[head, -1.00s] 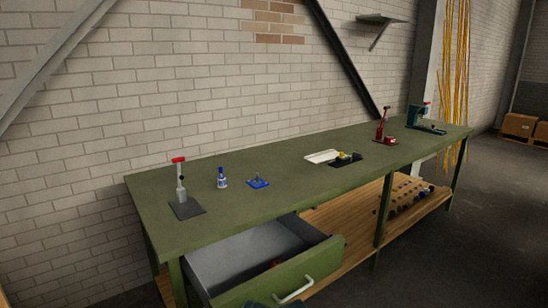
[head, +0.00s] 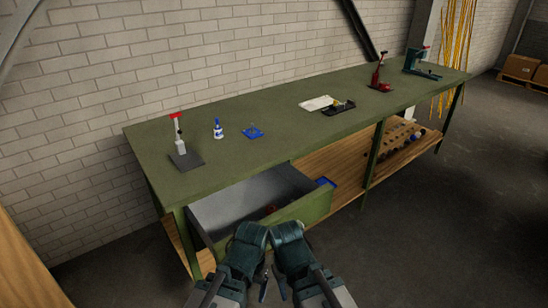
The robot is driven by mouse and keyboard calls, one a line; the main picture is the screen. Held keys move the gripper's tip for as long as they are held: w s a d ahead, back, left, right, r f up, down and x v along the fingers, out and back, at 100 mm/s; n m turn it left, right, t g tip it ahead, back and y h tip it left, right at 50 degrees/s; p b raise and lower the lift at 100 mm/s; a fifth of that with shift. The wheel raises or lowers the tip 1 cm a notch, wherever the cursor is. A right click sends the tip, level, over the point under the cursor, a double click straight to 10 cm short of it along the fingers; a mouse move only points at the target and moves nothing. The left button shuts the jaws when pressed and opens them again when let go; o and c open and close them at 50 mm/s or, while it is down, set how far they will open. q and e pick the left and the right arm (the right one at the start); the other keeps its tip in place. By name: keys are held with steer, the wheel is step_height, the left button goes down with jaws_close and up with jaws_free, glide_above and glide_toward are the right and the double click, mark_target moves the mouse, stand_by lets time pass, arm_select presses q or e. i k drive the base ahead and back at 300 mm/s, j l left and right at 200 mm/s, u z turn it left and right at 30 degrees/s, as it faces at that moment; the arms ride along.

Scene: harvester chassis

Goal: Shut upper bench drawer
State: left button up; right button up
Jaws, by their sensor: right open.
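The upper bench drawer (head: 316,207) is pulled out from under the green bench top, with its grey inside showing. Its front panel is green; the handle is hidden behind my arms. Both my arms rise from the bottom of the head view, close together in front of the drawer, and their teal wrist parts overlap the front panel. My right gripper (head: 279,284) is open and empty near the bottom centre. My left gripper (head: 262,284) is beside it, its jaws too small and dark to judge. I cannot tell whether either touches the drawer.
The green bench (head: 240,155) carries a red-topped tool (head: 177,135), a blue-and-white bottle (head: 218,129), a blue piece (head: 253,132) and a black tray (head: 338,108). The floor at right is clear.

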mark_target(215, 217)
steer(key=k+l+u, duration=0.2)
steer(key=l, duration=0.35)
steer(key=i+l+u, duration=0.25)
steer(key=l, duration=0.15)
steer(key=l+u, duration=0.25)
steer(key=l, duration=0.2)
steer(key=i+l+u, duration=0.2)
steer(key=l, duration=0.25)
steer(key=l+u, duration=0.25)
steer(key=l, duration=0.2)
steer(key=k+j+u, duration=0.2)
steer(key=j, duration=0.2)
steer(key=j+u, duration=0.15)
steer(key=j, duration=0.25)
steer(key=k+j+u, duration=0.2)
steer(key=j, duration=0.25)
steer(key=i+l, duration=0.15)
steer(key=l, duration=0.2)
steer(key=i+l, duration=0.1)
steer(key=l, duration=0.3)
